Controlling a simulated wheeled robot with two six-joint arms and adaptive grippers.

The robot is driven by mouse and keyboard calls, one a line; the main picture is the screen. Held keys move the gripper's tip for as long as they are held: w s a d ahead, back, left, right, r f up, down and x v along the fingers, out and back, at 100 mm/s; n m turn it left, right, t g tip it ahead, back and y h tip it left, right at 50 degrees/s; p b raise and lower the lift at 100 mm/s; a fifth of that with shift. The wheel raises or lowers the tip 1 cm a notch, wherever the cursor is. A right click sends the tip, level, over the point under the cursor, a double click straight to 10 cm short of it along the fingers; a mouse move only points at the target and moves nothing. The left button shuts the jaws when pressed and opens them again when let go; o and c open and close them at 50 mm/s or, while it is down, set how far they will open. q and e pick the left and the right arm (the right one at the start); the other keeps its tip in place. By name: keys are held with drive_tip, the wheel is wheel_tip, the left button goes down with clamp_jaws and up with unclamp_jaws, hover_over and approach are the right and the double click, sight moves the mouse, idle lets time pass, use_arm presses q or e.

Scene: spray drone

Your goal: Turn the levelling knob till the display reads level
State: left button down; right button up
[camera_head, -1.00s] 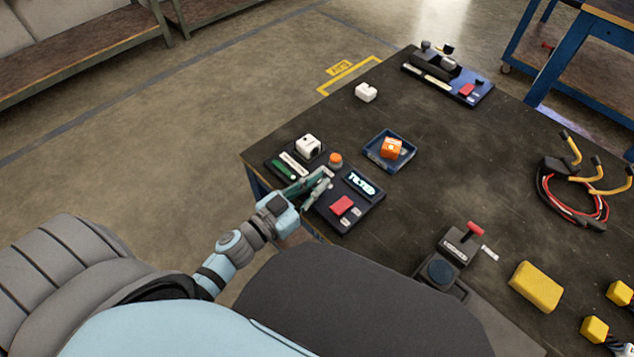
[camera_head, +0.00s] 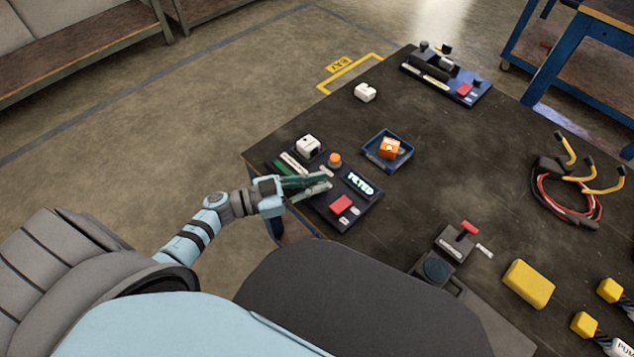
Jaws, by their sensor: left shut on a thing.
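A dark control panel (camera_head: 345,222) lies at the near left corner of the table. Its lit display (camera_head: 361,183) seems to read TILTED. My left gripper (camera_head: 326,182) reaches over the panel from the left, just left of the display. It is shut on the levelling knob, which its fingers hide. My right gripper is not in view.
A red-handled lever unit (camera_head: 452,243) and a yellow block (camera_head: 528,284) are to the right.

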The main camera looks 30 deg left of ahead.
use_arm(q)
drive_tip(key=shift+m+g+h, duration=0.3)
drive_tip(key=shift+g, duration=0.1)
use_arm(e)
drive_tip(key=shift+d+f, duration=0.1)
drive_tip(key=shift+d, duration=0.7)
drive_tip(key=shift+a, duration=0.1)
use_arm(q)
drive_tip(key=c, duration=1.7)
unclamp_jaws()
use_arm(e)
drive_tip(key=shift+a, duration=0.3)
use_arm(q)
drive_tip(key=shift+a, duration=0.1)
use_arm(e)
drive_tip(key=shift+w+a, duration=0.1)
use_arm(q)
drive_tip(key=v, duration=1.2)
